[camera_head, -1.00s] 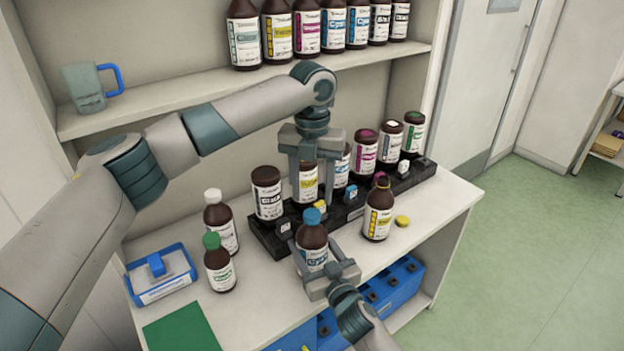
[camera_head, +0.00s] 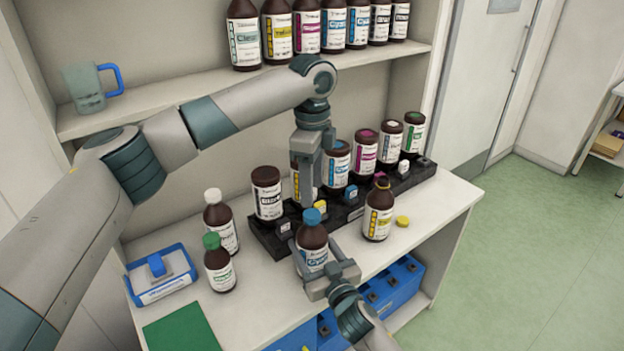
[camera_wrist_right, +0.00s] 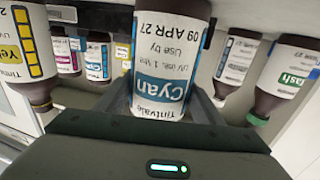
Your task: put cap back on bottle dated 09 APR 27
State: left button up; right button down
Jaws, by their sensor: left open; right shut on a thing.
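The brown bottle with the cyan label (camera_head: 311,252) stands at the front of the bench. In the right wrist view its upside-down label (camera_wrist_right: 163,55) reads Cyan and 09 APR 27. My right gripper (camera_head: 328,273) is shut around its body. A blue cap (camera_head: 312,215) sits on top of the bottle; how tightly it is seated I cannot tell. My left gripper (camera_head: 307,188) is open and points down, seen nearly edge-on, with its fingertips close above and behind the blue cap. It hides part of a yellow-label bottle in the rack.
A black rack (camera_head: 266,240) with several bottles runs behind. An uncapped yellow-label bottle (camera_head: 378,215) stands right, a yellow cap (camera_head: 402,221) beside it. Green-capped (camera_head: 219,265) and white-capped (camera_head: 220,228) bottles stand left, near a blue tray (camera_head: 183,284). A shelf (camera_head: 170,116) is above.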

aim_at(312, 213)
pick_arm(q)
jog(key=n, duration=0.7)
jog(key=shift+r, duration=0.3)
jog(key=n, duration=0.4)
jog(key=shift+r, duration=0.15)
jog(key=n, duration=0.4)
jog(key=shift+r, duration=0.2)
jog(key=shift+f, duration=4.05)
jog(key=c, duration=1.1)
jog(key=shift+o, duration=0.2)
